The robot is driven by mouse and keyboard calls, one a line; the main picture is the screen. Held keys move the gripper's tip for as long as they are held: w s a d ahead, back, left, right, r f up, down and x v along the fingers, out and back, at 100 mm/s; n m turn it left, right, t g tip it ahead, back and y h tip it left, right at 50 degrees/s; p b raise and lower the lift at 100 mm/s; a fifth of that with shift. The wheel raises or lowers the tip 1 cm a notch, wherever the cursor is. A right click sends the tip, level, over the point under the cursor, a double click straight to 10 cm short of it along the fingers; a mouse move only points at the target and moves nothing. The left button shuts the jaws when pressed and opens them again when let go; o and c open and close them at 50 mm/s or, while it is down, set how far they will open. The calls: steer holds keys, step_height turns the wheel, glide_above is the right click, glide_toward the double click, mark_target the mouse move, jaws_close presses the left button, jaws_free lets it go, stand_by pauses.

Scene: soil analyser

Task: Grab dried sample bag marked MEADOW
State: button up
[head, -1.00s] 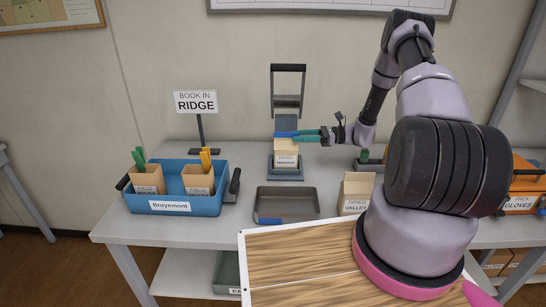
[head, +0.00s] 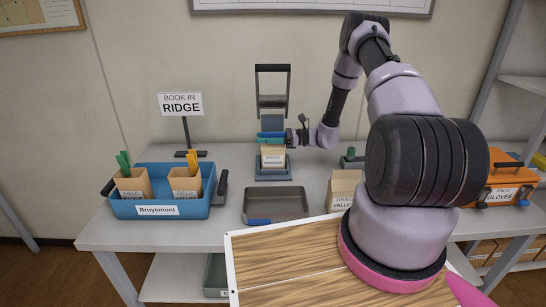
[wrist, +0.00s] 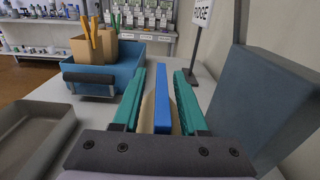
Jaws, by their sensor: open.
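The dried sample bag (head: 273,152) is a tan paper bag whose small label seems to read MEADOW. It stands upright on the grey stand of the soil analyser (head: 273,174). A blue clip closes its top and shows in the wrist view (wrist: 162,98). My gripper (head: 271,138) reaches in from the right at the bag's top. In the wrist view its teal fingers (wrist: 158,100) are open, one on each side of the blue clip, with gaps between.
A blue Bruyemont tray (head: 165,209) with two FIELD bags stands left, by a BOOK IN RIDGE sign (head: 181,104). An empty grey tray (head: 276,203) lies in front. A DRIED VALLEY bag (head: 344,188) stands to the right. The analyser's upright handle (head: 273,70) rises behind.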

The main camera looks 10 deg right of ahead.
jaws_close()
stand_by(1.3)
